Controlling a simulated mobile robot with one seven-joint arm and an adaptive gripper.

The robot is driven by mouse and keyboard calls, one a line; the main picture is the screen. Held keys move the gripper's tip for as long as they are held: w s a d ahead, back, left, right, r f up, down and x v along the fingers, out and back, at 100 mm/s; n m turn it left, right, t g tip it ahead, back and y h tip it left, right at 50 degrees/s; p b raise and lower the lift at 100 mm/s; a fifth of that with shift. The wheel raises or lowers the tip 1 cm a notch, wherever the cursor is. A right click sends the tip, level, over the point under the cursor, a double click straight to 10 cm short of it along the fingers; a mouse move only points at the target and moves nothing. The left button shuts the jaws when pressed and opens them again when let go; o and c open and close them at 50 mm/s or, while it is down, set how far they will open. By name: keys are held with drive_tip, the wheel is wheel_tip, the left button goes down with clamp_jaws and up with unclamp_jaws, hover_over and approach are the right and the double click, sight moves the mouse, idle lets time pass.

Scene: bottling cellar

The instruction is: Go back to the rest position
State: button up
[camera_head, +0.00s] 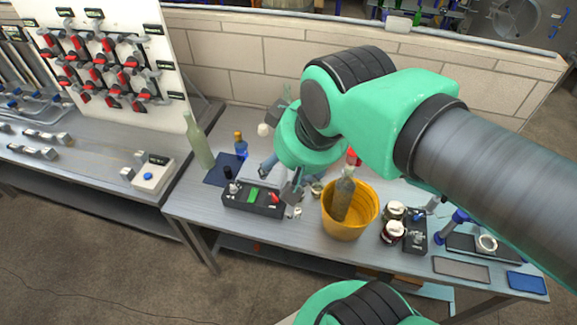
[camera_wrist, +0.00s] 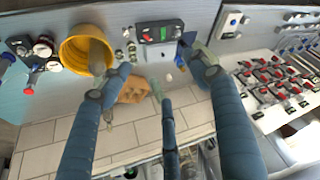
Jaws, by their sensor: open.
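My gripper (camera_head: 279,178) hangs above the middle of the workbench, behind the dark control box in the picture. My green arm reaches in from the right and hides part of the bench behind it. In the wrist view my gripper (camera_wrist: 158,62) has its blue-grey fingers spread wide apart. I see nothing held between them. A brown lump (camera_wrist: 132,90) shows beside the left finger; I cannot tell what it is.
The workbench (camera_head: 185,205) carries a dark control box (camera_head: 253,205), a yellow bucket (camera_head: 345,228) with a bottle (camera_head: 343,196) leaning in it, a green bottle (camera_head: 198,142), a blue bottle (camera_head: 241,147) and jars (camera_head: 392,232). A white valve panel (camera_head: 75,25) stands left. A block wall closes the back.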

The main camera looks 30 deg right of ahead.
drive_tip(key=shift+s+f+n, duration=0.25)
drive_tip(key=shift+s+n, duration=0.05)
drive_tip(key=shift+s, duration=0.25)
wheel_tip(320, 180, down, 5)
drive_tip(key=b, duration=0.5)
drive_tip(key=shift+f, duration=0.1)
